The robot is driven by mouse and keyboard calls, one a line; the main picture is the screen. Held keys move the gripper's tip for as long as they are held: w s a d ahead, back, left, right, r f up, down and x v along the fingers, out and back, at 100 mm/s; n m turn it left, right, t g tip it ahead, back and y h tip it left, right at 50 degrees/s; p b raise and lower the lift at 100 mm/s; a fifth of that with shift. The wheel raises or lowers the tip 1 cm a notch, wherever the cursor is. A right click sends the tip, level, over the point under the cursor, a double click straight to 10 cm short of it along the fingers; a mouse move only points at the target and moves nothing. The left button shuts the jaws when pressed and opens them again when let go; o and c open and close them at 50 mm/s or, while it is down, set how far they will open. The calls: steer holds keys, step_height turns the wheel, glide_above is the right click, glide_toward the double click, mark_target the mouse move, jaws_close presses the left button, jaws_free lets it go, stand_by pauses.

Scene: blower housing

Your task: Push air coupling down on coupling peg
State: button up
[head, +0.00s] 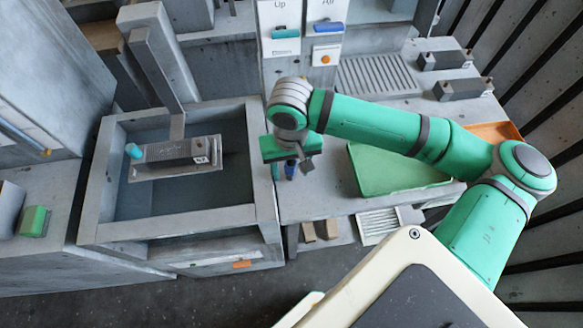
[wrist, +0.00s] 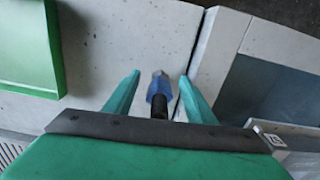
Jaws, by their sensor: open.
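A blue air coupling (wrist: 158,86) with a grey tip and a black lower part shows in the wrist view, between the two teal fingers of my gripper (wrist: 160,76). The fingers stand apart, with a visible gap on each side of it. In the head view my gripper (head: 298,166) is over the worktop just right of the sunken basin. A small blue part of the coupling (head: 290,170) shows under it. I cannot make out a separate coupling peg, nor how the coupling sits on one.
A green tray (head: 385,172) lies right of my gripper. On the left, a framed basin (head: 185,218) holds a dark block (head: 175,152) with a teal cap on a plate. Blue and green switches stand on the panel behind. Two dark blocks lie at the back right.

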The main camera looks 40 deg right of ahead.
step_height(320, 180, up, 11)
steer(key=shift+f, duration=0.1)
stand_by(0.4)
stand_by(0.5)
